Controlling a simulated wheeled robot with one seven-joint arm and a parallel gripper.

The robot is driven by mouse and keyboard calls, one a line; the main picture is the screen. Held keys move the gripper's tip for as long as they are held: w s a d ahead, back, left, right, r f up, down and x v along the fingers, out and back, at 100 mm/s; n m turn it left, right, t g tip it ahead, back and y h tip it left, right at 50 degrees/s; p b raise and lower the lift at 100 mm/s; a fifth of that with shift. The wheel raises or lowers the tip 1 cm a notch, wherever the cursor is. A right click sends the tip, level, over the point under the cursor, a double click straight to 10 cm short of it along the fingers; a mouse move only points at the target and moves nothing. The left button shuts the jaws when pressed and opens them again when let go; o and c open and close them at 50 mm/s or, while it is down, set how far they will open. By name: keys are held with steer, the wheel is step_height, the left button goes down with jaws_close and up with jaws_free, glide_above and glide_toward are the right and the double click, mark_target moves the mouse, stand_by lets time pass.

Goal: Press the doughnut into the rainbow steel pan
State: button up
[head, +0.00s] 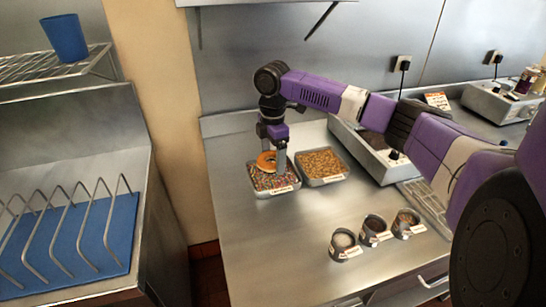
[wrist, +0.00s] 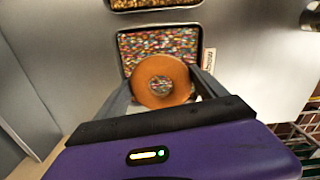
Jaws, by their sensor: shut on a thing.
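The doughnut (head: 265,162) is a golden ring held between the fingers of my gripper (head: 271,165). In the wrist view the doughnut (wrist: 160,81) sits between the two grey fingers of my gripper (wrist: 161,88), and its hole shows sprinkles below. The rainbow steel pan (head: 275,186) is a square metal tray full of multicoloured sprinkles, and it also shows in the wrist view (wrist: 199,38). The doughnut is over the pan, toward its back left in the head view. I cannot tell whether it touches the sprinkles.
A second pan (head: 322,165) with golden-brown bits stands right of the rainbow pan. Several small labelled cups (head: 343,242) stand at the counter's front. A grey appliance (head: 372,152) is at the back right. The counter (head: 245,235) in front of the pans is clear.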

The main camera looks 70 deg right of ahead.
steer(key=shift+r+p, duration=0.4)
steer(key=shift+r, duration=0.15)
steer(key=shift+r+p, duration=1.8)
steer(key=shift+r, duration=0.15)
